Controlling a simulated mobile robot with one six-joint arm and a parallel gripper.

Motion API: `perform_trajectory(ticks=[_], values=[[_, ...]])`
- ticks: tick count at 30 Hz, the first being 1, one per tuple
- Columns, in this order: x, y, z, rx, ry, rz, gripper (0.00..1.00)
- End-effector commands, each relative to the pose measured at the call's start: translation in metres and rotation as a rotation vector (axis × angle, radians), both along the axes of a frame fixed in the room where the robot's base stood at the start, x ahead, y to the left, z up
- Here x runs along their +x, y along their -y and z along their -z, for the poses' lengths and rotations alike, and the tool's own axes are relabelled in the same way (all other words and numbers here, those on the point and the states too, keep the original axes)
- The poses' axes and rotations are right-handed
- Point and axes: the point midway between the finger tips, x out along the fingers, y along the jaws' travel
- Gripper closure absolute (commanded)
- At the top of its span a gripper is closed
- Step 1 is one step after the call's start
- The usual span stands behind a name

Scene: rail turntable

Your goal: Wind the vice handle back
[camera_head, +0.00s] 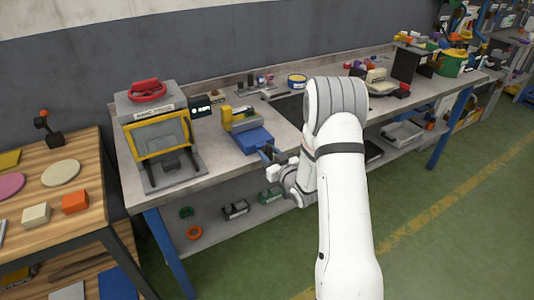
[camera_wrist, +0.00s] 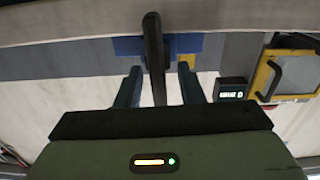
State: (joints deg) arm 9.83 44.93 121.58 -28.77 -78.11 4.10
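The vice (camera_head: 254,139), blue with a yellow and grey part behind, sits at the front edge of the grey bench; its blue part shows in the wrist view (camera_wrist: 128,45). The vice handle (camera_wrist: 153,45) is a dark upright bar in the wrist view, in front of the blue part. My gripper (camera_wrist: 160,72) is open, with one blue-grey finger on each side of the handle and a gap visible on both sides. Whether the handle lies fully between the fingertips in depth is unclear. In the head view my gripper (camera_head: 272,168) is beside the vice's front, partly hidden by my arm.
A yellow-framed press-like machine (camera_head: 160,137) with a red handle stands left of the vice. A small dark display box (camera_head: 201,106) stands between them. The bench (camera_head: 215,165) has a lower shelf with small items. A wooden table (camera_head: 85,212) stands at the left.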

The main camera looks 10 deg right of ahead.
Motion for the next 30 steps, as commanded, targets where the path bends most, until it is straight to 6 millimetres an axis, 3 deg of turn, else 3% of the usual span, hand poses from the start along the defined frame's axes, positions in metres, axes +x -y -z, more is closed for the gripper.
perform_trajectory(ticks=[5, 17, 18, 19, 21, 30], values=[[0.0, 0.0, 0.0, 0.0, 0.0, 0.001, 0.65], [0.0, 0.0, 0.0, 0.0, 0.0, 0.0, 0.98], [-0.001, -0.015, 0.0, 0.0, -0.001, -0.001, 0.99], [0.0, -0.009, 0.0, -0.001, 0.0, 0.001, 0.95], [-0.001, -0.004, 0.001, -0.004, 0.0, 0.0, 0.99], [-0.002, -0.001, 0.008, -0.091, 0.027, -0.002, 1.0]])
